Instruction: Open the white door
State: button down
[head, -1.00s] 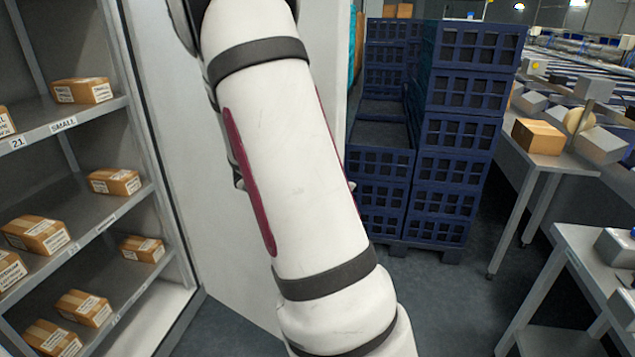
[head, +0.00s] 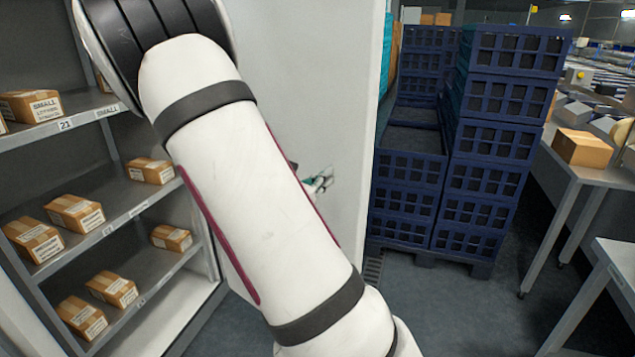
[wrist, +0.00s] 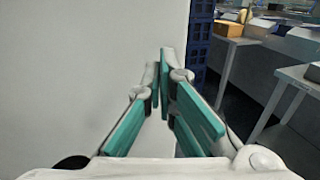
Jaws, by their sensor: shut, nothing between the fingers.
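The white door (head: 335,120) is a tall plain panel between the shelves and the blue crates. Its near edge is on the right, and my arm covers much of its left and lower part. It also fills the left of the wrist view (wrist: 80,70). No handle shows in either view. My gripper (head: 320,183) shows partly from behind my arm, in front of the door's face near that edge. In the wrist view its teal fingers (wrist: 160,72) are shut and empty, with tips close to the door's edge. I cannot tell whether they touch it.
Grey shelves (head: 95,215) with small cardboard boxes stand at the left. Stacked blue crates (head: 500,130) stand beyond the door's right edge. A grey table with a cardboard box (head: 582,148) is at the right. Floor (head: 440,310) is clear in front of the crates.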

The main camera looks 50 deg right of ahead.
aim_at(351, 161)
jog(key=d, duration=0.8)
jog(key=shift+w+d, duration=0.25)
jog(key=shift+w, duration=0.05)
